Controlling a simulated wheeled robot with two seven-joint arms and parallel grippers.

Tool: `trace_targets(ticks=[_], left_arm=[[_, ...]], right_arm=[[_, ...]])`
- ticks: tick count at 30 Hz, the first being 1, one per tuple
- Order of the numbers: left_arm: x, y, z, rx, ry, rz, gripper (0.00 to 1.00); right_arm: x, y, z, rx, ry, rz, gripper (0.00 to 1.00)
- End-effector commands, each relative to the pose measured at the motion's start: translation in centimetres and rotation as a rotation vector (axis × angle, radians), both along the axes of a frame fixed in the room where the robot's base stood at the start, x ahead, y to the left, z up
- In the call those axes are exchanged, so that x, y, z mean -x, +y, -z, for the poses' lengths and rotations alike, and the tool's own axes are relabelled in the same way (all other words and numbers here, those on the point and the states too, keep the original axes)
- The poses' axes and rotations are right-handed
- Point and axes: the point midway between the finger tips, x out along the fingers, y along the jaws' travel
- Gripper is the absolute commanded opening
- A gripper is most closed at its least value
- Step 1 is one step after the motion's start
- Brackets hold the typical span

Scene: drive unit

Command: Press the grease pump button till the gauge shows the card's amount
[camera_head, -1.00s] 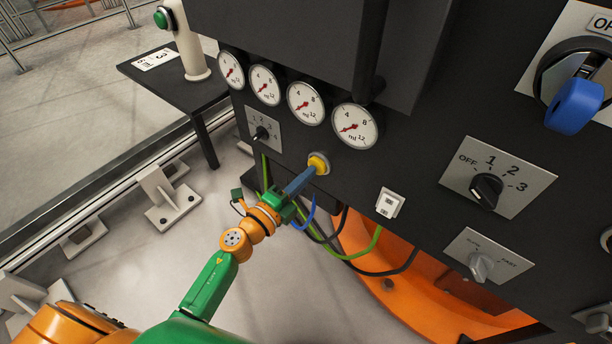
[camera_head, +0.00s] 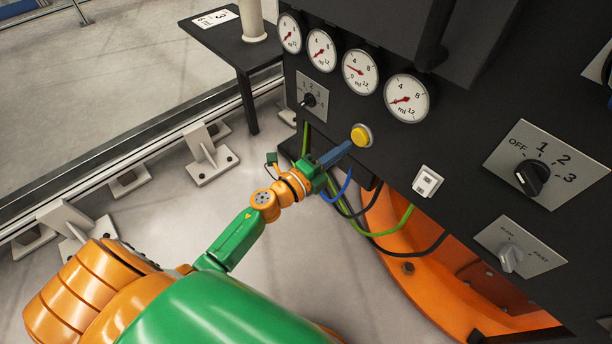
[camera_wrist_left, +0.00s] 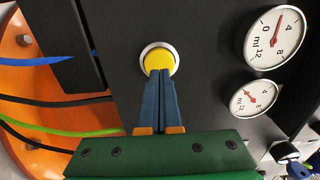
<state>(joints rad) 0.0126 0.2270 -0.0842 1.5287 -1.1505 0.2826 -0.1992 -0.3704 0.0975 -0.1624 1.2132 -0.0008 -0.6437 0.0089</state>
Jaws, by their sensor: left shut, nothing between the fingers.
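The yellow button (camera_head: 361,135) sits in a light ring on the dark panel. My left gripper (camera_head: 348,147) is shut and empty, its blue fingers pointing at the button. In the head view the whole button face shows just past the fingertips. In the left wrist view the fingertips (camera_wrist_left: 160,74) overlap the lower part of the button (camera_wrist_left: 158,59); contact cannot be told. Above it is a row of gauges; the third gauge's (camera_head: 360,71) needle points left and slightly up, the fourth's (camera_head: 407,99) left and slightly down. A white card (camera_head: 215,18) showing a 3 lies on the side table.
A small selector (camera_head: 310,99) is left of the button. A white switch (camera_head: 428,181), a larger rotary knob (camera_head: 531,177) and a lower knob (camera_head: 511,257) are to the right. Cables (camera_head: 385,226) hang below the panel. The side table (camera_head: 240,52) stands at the back left.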

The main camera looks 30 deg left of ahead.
Motion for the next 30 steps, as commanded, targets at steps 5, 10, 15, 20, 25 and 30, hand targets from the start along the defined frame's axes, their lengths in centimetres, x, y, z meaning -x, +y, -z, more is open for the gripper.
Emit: trace_targets(ticks=[5,10,15,20,25,30], left_arm=[[3.1,1.1,0.1,0.0,0.005,0.0,0.0],[6.3,2.3,0.3,0.0,0.009,0.001,0.0],[8.7,3.2,0.3,-0.001,0.007,0.0,0.0],[9.5,3.5,0.2,-0.001,0.005,0.001,0.0],[9.5,3.5,0.2,-0.001,0.005,0.001,0.0],[9.5,3.5,0.2,-0.001,0.005,0.002,0.0]], right_arm=[[0.8,0.0,-0.1,-0.001,0.008,0.001,0.92],[0.9,-0.2,0.1,0.002,0.008,0.001,0.92],[0.9,-0.3,0.2,0.004,0.01,0.001,0.92],[0.9,-0.3,0.2,0.005,0.01,0.001,0.92],[0.8,-0.3,0.1,0.004,0.008,0.001,0.92],[0.8,-0.4,0.1,0.005,0.006,0.0,0.92]])
